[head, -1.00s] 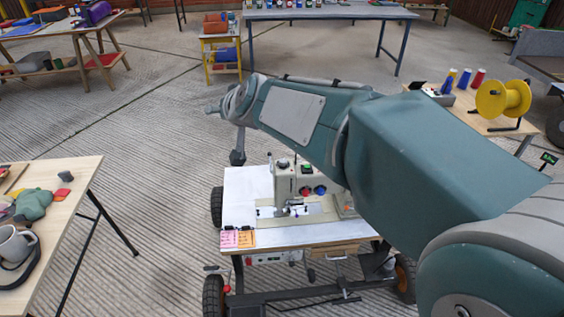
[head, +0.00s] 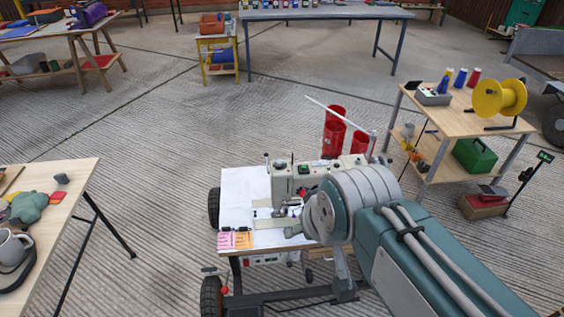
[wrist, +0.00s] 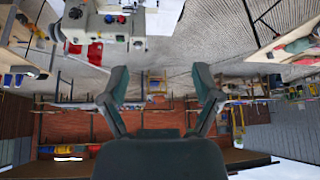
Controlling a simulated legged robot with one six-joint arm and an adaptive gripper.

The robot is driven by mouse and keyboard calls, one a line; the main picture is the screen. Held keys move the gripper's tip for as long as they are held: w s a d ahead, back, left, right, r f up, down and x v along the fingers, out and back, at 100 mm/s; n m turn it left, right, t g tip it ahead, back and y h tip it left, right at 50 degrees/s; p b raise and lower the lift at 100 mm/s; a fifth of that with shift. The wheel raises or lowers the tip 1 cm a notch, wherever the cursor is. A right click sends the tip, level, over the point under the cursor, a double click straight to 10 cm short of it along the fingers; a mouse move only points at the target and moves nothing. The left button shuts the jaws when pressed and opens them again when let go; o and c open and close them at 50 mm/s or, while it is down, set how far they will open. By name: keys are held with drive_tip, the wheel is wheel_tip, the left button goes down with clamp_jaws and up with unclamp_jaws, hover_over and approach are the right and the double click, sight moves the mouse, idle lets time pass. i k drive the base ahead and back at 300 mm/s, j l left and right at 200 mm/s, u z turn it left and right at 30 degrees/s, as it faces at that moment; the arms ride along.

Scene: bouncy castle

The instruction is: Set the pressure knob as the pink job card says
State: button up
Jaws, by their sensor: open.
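The cream sewing machine (head: 312,178) stands on the white-topped wheeled cart (head: 240,190). The pink job card (head: 225,241) lies at the cart's front left corner, beside an orange card (head: 243,240); its writing is too small to read. My arm covers the machine's right front, so the pressure knob cannot be made out in the head view. The wrist view is upside down and shows the machine (wrist: 105,28) at its top, with small coloured knobs; which one is for pressure I cannot tell. My gripper (wrist: 158,90) is open and empty, apart from the machine.
Red containers (head: 334,130) stand behind the machine. A wooden table (head: 470,118) with a yellow reel (head: 498,98) is at the right. Another table (head: 50,235) with a mug is at the left. Open concrete floor lies behind the cart.

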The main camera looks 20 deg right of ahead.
sight(280, 163)
drive_tip(key=i+l+z, duration=0.1)
drive_tip(key=z, duration=0.35)
drive_tip(key=i+l+z, duration=0.1)
drive_tip(key=l+z, duration=0.2)
drive_tip(key=z, duration=0.15)
drive_tip(key=i+l+z, duration=0.15)
drive_tip(key=z, duration=0.25)
